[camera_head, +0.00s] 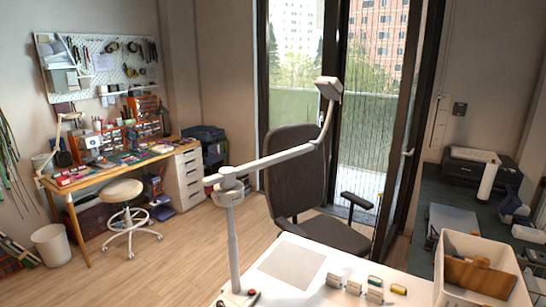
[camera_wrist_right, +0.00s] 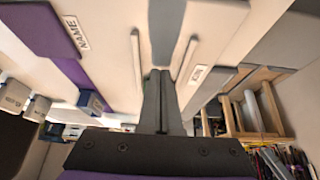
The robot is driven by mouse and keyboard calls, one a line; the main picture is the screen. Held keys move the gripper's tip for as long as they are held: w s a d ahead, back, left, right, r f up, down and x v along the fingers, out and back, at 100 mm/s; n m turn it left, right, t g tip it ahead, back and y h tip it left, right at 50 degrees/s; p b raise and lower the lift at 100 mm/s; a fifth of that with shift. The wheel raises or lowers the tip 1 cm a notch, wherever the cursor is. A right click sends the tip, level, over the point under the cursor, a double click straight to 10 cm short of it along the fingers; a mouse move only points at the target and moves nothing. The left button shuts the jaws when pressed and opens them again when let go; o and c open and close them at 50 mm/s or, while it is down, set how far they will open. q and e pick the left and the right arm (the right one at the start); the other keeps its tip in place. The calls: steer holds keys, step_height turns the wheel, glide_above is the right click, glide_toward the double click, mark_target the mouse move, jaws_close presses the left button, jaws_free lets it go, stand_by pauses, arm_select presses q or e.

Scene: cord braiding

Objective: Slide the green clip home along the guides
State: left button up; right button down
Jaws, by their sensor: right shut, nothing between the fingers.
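In the right wrist view my right gripper (camera_wrist_right: 160,75) is shut and empty. Its narrow dark fingers point up the picture, between two thin pale rails (camera_wrist_right: 136,60) and (camera_wrist_right: 188,58) on a light surface. A grey strip (camera_wrist_right: 167,25) lies beyond the fingertips, between the rails. I cannot tell whether the fingertips touch it. In the head view a small piece with green on it (camera_head: 375,281) lies on the white table (camera_head: 270,290); it is too small to tell if it is the green clip. No green clip is clear in the wrist view. My left gripper is not in view.
In the head view several small pale blocks (camera_head: 334,280) sit near the table's right side, by a white bin (camera_head: 450,245) holding brown pieces. A white post with a jointed arm (camera_head: 232,240) rises from the table. A dark chair (camera_head: 297,175) stands behind it.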

steer(key=shift+w+a, duration=0.45)
steer(key=shift+a, duration=0.3)
steer(key=shift+w+a, duration=0.5)
steer(key=shift+a, duration=0.25)
steer(key=shift+w+a, duration=0.45)
steer(key=shift+a, duration=0.3)
steer(key=shift+w+a, duration=0.15)
steer(key=shift+a, duration=0.15)
steer(key=shift+w+a, duration=0.2)
steer(key=shift+a, duration=0.05)
stand_by(0.5)
steer(key=shift+p+v, duration=1.4)
steer(key=shift+v, duration=1.55)
steer(key=shift+s+f, duration=0.1)
steer(key=s+a+r+m+t+h, duration=0.1)
steer(key=s+r+m+h, duration=0.1)
steer(key=s+m, duration=0.3)
steer(key=s+a+r+m+t+h, duration=0.1)
steer(key=s+r+m+h, duration=0.2)
steer(key=s, duration=1)
steer(key=m, duration=0.3)
steer(key=shift+a+r+m, duration=0.2)
steer(key=shift+r+m, duration=0.1)
steer(key=shift+r, duration=0.05)
